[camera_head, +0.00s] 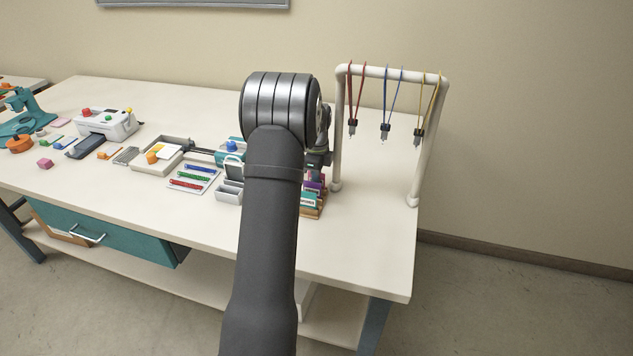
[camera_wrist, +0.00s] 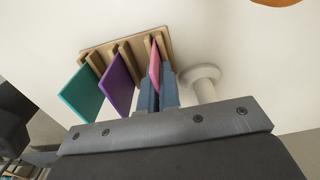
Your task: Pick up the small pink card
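The small pink card (camera_wrist: 154,68) stands upright in the rightmost slot of a wooden rack (camera_wrist: 126,47) in the wrist view. A purple card (camera_wrist: 118,85) and a teal card (camera_wrist: 81,94) stand in the slots left of it. My gripper (camera_wrist: 159,88) has its two blue-grey fingers at the pink card, one on either side of its near edge. The gap between them is narrow, and whether they press on the card is unclear. In the head view the rack (camera_head: 311,212) is partly hidden behind my arm, which also hides my fingers.
A white stand (camera_head: 342,130) with hanging lanyards is close right of the rack; its round foot (camera_wrist: 200,75) is beside my fingers. Left are a grey bin (camera_head: 228,196), a tray of colored strips (camera_head: 193,180) and a white machine (camera_head: 108,125). The table's front right is clear.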

